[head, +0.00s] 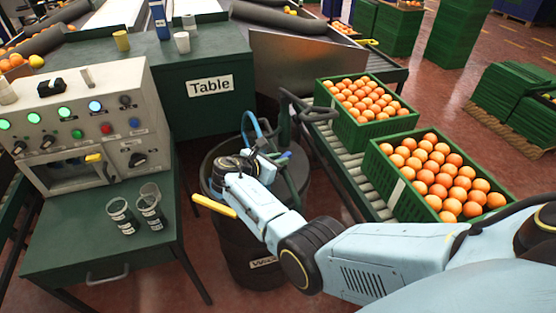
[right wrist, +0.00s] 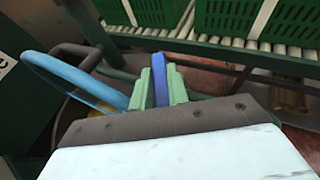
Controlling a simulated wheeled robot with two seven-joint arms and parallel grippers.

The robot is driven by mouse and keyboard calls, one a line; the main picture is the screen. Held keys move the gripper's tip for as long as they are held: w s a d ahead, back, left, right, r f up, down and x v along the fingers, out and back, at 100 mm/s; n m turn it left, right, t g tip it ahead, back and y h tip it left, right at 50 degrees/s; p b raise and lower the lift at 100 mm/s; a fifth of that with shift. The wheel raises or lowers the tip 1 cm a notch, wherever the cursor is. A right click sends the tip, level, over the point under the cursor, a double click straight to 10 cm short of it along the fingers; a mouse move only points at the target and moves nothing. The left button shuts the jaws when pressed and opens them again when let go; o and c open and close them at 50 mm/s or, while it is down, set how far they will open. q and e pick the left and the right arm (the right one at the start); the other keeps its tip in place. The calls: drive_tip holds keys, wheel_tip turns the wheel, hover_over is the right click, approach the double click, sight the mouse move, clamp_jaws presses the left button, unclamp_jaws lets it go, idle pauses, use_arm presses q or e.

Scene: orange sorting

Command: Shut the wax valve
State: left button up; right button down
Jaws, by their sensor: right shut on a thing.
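The wax valve shows as a small blue lever (head: 284,155) among green pipework above a dark drum (head: 235,250) with a partly hidden "Wax" label. My right gripper (head: 276,161) reaches over the drum and is shut on the blue lever. In the right wrist view, the blue lever (right wrist: 159,78) stands between the two green fingers of the right gripper (right wrist: 160,85) and sticks out past their tips. The valve body is mostly hidden by the gripper. My left gripper is not in view.
A light blue hose (head: 247,127) curves beside the gripper. A roller conveyor (head: 350,165) with green crates of oranges (head: 375,168) runs on the right. A control panel (head: 85,125) and two glasses (head: 122,217) stand on the left.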

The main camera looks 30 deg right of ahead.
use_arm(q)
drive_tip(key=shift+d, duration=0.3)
use_arm(e)
drive_tip(key=c, duration=1.4)
unclamp_jaws()
drive_tip(key=shift+o, duration=0.2)
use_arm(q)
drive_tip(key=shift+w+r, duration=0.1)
